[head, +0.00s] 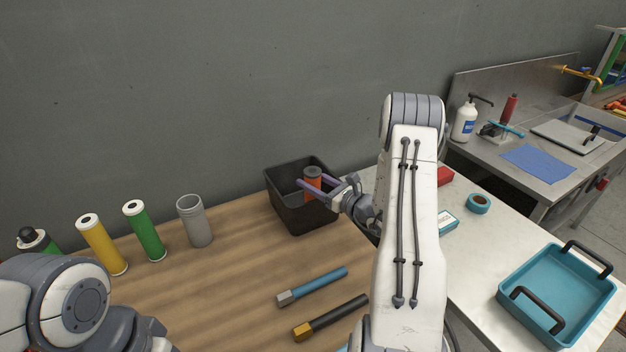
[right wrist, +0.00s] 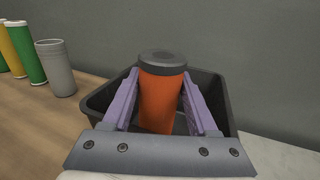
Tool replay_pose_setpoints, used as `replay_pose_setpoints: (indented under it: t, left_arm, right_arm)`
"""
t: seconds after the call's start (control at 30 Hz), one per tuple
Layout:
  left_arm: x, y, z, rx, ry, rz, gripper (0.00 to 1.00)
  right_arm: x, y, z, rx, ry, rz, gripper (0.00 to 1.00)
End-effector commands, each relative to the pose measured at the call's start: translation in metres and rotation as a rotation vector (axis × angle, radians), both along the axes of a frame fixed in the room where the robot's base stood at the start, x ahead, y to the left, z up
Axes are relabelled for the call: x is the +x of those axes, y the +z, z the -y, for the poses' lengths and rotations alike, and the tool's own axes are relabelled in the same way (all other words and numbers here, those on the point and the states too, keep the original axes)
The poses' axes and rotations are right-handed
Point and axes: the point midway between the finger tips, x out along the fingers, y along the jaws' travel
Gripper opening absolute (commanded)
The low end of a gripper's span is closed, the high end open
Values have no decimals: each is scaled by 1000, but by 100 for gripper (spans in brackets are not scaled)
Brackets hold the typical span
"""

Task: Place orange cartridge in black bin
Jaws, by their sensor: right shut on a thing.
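The orange cartridge (head: 313,183) with a dark cap is upright between the purple fingers of my right gripper (head: 322,186). The black bin (head: 289,215) stands on the wooden table near the wall. The cartridge is over the bin's opening, its lower part within the rim. In the right wrist view the orange cartridge (right wrist: 161,98) sits between both fingers of the right gripper (right wrist: 160,105), with the black bin (right wrist: 226,88) around it. I cannot tell whether its base touches the bin floor. My left arm shows at the lower left; its gripper is out of view.
Left of the bin stand a grey cup (head: 195,222), green tube (head: 145,232) and yellow tube (head: 102,245). A blue-handled tool (head: 315,286) and a black-handled tool (head: 332,318) lie in front. A teal tray (head: 557,297) sits on the white table at right.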

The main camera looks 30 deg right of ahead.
Motion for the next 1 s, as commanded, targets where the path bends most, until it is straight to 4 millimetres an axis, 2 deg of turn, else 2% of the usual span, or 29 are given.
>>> replay_pose_setpoints:
  t: [0.27,0.3,0.33,0.37,0.77,0.87,1.0]
  left_arm:
    - [0,-5,0,0,0,0,100]
    - [0,-4,0,0,0,0,100]
    - [0,-3,0,0,0,0,100]
    - [0,-3,0,0,0,0,100]
    - [0,3,0,0,0,0,100]
    - [0,-6,0,0,0,0,100]
    - [0,-15,0,0,0,0,100]
  right_arm:
    - [0,-4,0,0,0,1,0]
    - [0,-3,0,0,0,0,71]
    - [0,-2,0,0,0,0,82]
    - [0,-2,0,1,0,0,89]
    - [0,3,0,1,0,0,89]
    - [-14,-2,6,3,-5,-2,89]
    - [-43,-3,14,2,-7,-1,89]
